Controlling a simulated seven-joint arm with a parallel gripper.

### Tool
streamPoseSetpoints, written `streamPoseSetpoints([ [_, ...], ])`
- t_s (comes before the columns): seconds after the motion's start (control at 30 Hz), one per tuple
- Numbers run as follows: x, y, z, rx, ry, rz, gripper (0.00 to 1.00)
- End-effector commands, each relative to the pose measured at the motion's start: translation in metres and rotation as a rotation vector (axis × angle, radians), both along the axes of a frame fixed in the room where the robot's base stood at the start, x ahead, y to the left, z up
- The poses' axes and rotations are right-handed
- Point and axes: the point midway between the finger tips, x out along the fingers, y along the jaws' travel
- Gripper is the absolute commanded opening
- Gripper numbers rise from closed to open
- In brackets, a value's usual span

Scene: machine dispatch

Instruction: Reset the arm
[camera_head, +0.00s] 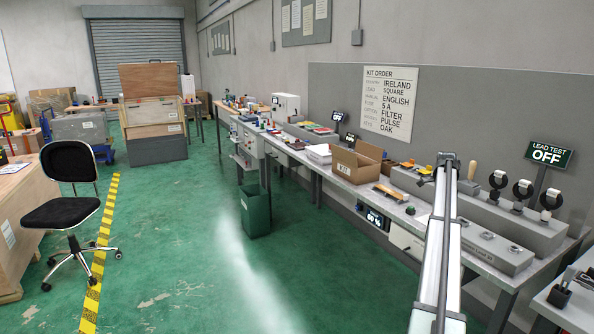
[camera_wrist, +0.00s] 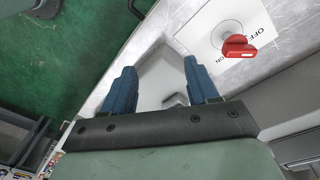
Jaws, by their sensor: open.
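My gripper (camera_wrist: 160,72) shows in the wrist view with its two blue fingers spread apart and nothing between them. Beyond the fingertips lies a pale bench surface. A red switch handle (camera_wrist: 238,46) on a white plate (camera_wrist: 212,32) marked OFF and ON is to the upper right of the right finger, apart from it. In the head view my arm reaches up from the bottom edge over the right part of the workbench (camera_head: 413,212); the gripper itself cannot be made out there.
An open cardboard box marked KIT (camera_head: 350,172) stands on the bench left of my arm. A grey fixture block (camera_head: 497,252) and a LEAD TEST OFF display (camera_head: 548,154) are to its right. A green bin (camera_head: 255,211) and black chair (camera_head: 70,190) stand on the floor, with clear floor between.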

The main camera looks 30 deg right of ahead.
Motion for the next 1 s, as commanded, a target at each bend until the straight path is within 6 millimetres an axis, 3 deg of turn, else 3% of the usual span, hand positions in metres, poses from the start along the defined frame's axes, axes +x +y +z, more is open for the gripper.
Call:
streamPoseSetpoints([
  [0.03,0.02,0.023,-0.015,0.014,-0.011,0.056,0.59],
  [0.1,0.045,0.051,-0.035,0.034,-0.023,0.131,0.59],
  [0.2,0.072,0.09,-0.067,0.06,-0.035,0.23,0.59],
  [0.43,0.107,0.187,-0.157,0.12,-0.033,0.447,0.59],
  [0.67,0.107,0.288,-0.256,0.183,-0.002,0.658,0.59],
  [1.0,0.062,0.438,-0.384,0.282,0.055,0.969,0.59],
])
